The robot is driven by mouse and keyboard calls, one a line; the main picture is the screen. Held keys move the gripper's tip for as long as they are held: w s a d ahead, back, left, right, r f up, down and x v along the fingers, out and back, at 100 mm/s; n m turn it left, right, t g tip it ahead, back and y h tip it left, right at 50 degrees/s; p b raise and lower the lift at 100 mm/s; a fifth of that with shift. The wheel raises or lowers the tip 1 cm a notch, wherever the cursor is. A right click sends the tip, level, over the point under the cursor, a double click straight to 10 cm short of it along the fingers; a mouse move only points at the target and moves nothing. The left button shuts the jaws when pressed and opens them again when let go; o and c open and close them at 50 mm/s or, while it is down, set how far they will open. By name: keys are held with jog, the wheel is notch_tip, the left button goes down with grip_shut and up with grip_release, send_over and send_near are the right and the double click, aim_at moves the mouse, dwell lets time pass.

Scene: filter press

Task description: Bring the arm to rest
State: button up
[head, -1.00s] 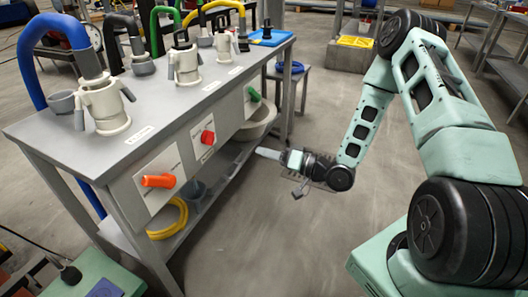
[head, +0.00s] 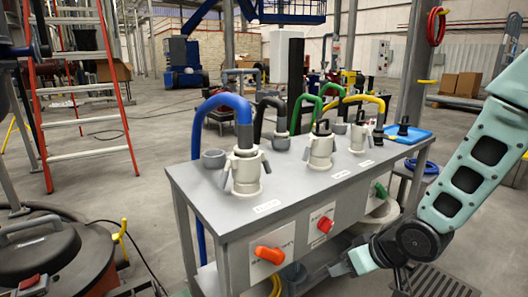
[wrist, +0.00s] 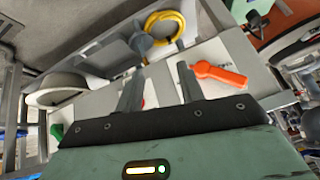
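My arm (head: 470,180) reaches in from the right edge of the head view, bent down towards the front of the grey bench. My gripper (head: 340,268) is low at the bench's front side, right of the orange handle (head: 270,255); its fingertips are small there. In the wrist view my gripper (wrist: 160,74) has two dark fingers standing apart, with nothing between them. The orange handle (wrist: 220,75) shows just right of the fingers; I cannot tell whether they touch the panel behind.
The bench (head: 285,205) carries white couplings (head: 246,172) and coloured hoses. Red (head: 325,225) and green (head: 381,190) handles are on its front. A yellow hose coil (wrist: 165,25) lies on its lower shelf. A dark round lid (head: 40,255) and a ladder (head: 75,95) stand left.

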jog(key=s+a+r+n+g+h, duration=0.15)
jog(key=s+r, duration=0.25)
jog(key=s, duration=0.4)
jog(key=s+a+r+g+h+p, duration=0.15)
jog(key=s+r, duration=0.25)
jog(key=s, duration=0.4)
jog(key=s+a+r+n+g+h, duration=0.1)
jog(key=s+a+r+g, duration=0.2)
jog(key=s, duration=0.6)
notch_tip(320, 180, up, 27)
jog(key=d+p, duration=0.1)
jog(key=p, duration=2.5)
jog(key=shift+w+d, duration=0.2)
jog(key=shift+w, duration=0.25)
